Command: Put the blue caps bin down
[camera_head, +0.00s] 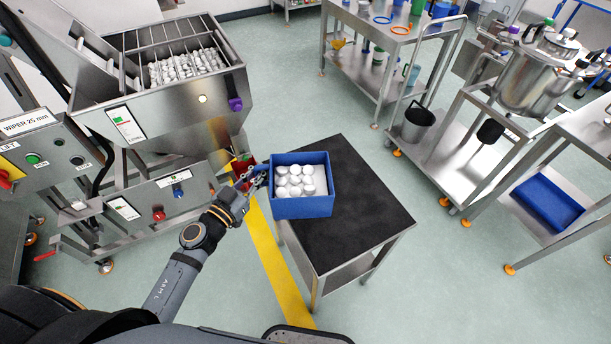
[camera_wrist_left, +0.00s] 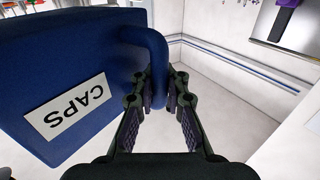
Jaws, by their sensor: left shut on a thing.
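The blue caps bin (camera_head: 302,207) holds several white caps and is at the left part of a black-topped steel table (camera_head: 350,190) in the head view. I cannot tell whether its base touches the table top. My left gripper (camera_head: 258,177) is at the bin's left side. In the left wrist view the bin (camera_wrist_left: 60,60) shows a white CAPS label, and the gripper's fingers (camera_wrist_left: 168,95) are shut around its blue handle (camera_wrist_left: 158,60). My right gripper is not in view.
A steel hopper machine (camera_head: 165,110) full of white caps stands at the left. A steel cart (camera_head: 380,45) is behind the table, and a trolley with a steel pot (camera_head: 530,85) stands at the right. The table top's right part is clear.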

